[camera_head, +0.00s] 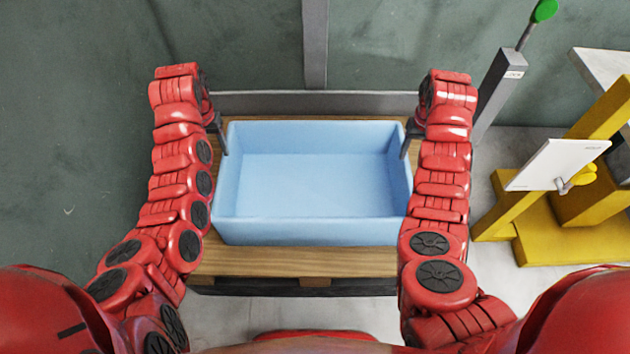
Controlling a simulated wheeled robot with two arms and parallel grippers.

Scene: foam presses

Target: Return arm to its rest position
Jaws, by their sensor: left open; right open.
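My two red arms reach forward, one along each side of a light blue, open-topped box (310,231). My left gripper (221,138) is at the box's far left side, open, with a dark finger close to the outer wall. My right gripper (408,140) is at the far right side, open, with a dark finger close to that wall. I cannot tell whether either finger touches the box. Parts of both grippers are hidden behind my wrists. The box looks empty and sits level.
The box rests on a wooden-topped platform (290,262) with a dark base. A grey rail (310,102) runs behind it. To the right stand a grey post (500,92) with a green-tipped lever (544,11) and a yellow frame (540,235) with a white panel (555,163).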

